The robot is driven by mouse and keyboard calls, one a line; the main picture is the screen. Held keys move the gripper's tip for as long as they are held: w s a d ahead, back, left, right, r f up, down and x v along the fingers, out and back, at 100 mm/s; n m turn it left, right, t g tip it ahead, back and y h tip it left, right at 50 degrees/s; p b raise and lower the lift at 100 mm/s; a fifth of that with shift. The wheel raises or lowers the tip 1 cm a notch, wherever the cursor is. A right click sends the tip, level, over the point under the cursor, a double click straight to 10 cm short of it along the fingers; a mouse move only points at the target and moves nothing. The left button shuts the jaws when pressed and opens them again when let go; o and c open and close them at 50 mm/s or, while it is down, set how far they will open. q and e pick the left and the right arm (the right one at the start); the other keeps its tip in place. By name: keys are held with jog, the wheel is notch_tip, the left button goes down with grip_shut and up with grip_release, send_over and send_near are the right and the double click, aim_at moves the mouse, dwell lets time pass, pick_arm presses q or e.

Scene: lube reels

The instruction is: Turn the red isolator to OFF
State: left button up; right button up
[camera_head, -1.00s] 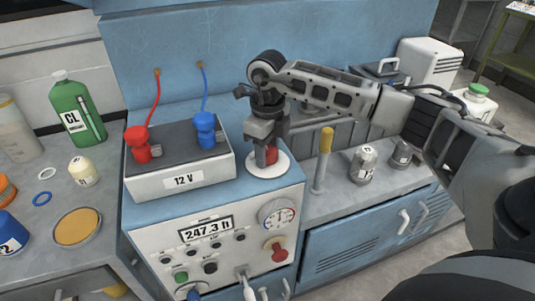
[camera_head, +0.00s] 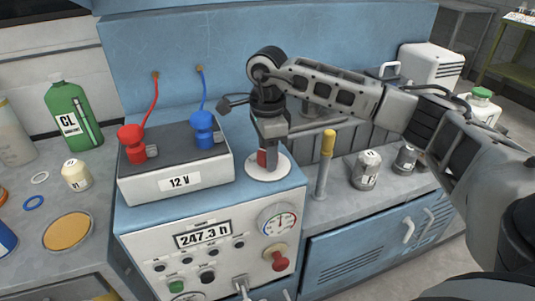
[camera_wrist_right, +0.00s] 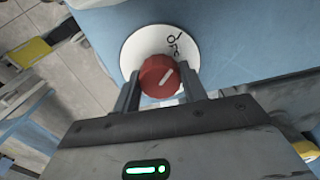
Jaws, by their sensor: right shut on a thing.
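The red isolator (camera_head: 263,158) is a small red knob on a round white plate (camera_head: 268,173), on the blue top of the console beside the 12 V battery. In the right wrist view the red knob (camera_wrist_right: 158,74) has a white pointer line slanting up and right. The white plate there (camera_wrist_right: 145,45) carries dark lettering, only partly readable. My right gripper (camera_head: 270,150) points straight down over the isolator. In the wrist view its two fingers (camera_wrist_right: 160,88) flank the knob, shut on it. My left gripper is out of view.
The 12 V battery (camera_head: 178,182), with red (camera_head: 132,140) and blue (camera_head: 203,130) clamps, stands close left of the isolator. A yellow-topped post (camera_head: 326,158) stands to its right. The console front has a gauge (camera_head: 277,222) and another red knob (camera_head: 278,260).

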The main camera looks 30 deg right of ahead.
jog(key=shift+r+n, duration=0.1)
jog(key=shift+n, duration=0.4)
jog(key=o, duration=1)
jog(key=shift+r, duration=0.1)
notch_tip(320, 180, up, 16)
jog(key=shift+f+p, duration=0.15)
jog(key=shift+p, duration=0.15)
